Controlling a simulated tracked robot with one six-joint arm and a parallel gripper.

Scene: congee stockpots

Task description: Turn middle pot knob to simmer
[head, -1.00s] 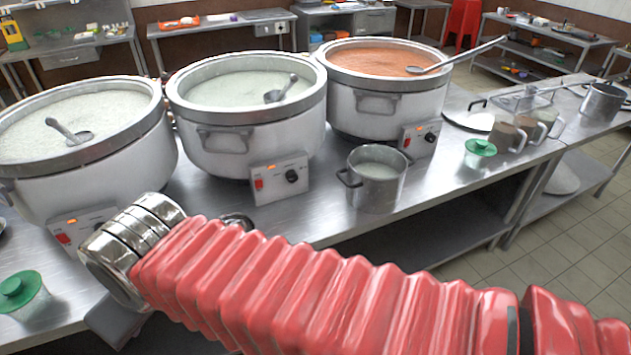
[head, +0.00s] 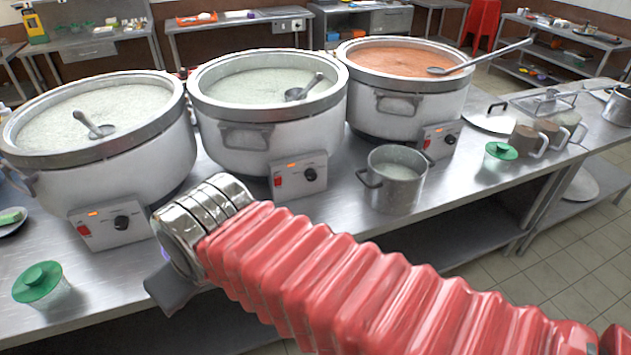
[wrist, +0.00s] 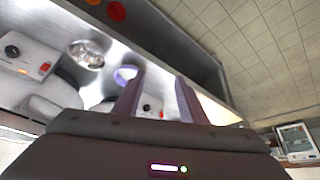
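The middle pot (head: 268,108) holds pale congee and a ladle. Its control box (head: 300,175) on the front has a lit orange display, a red switch and a black knob (head: 310,174). The knob's setting is too small to read. My gripper (head: 168,290) is low at the counter's front edge, left of and below that box, with its fingers mostly hidden in the head view. In the wrist view my gripper (wrist: 160,76) has two purple fingers spread apart with nothing held. A control box with a red switch shows beyond them; I cannot tell which pot it belongs to.
The left pot (head: 100,150) and the right pot (head: 405,100) with orange contents flank it. A small steel pot (head: 393,180) stands right of the middle box. A green-lidded container (head: 42,285) is at the front left.

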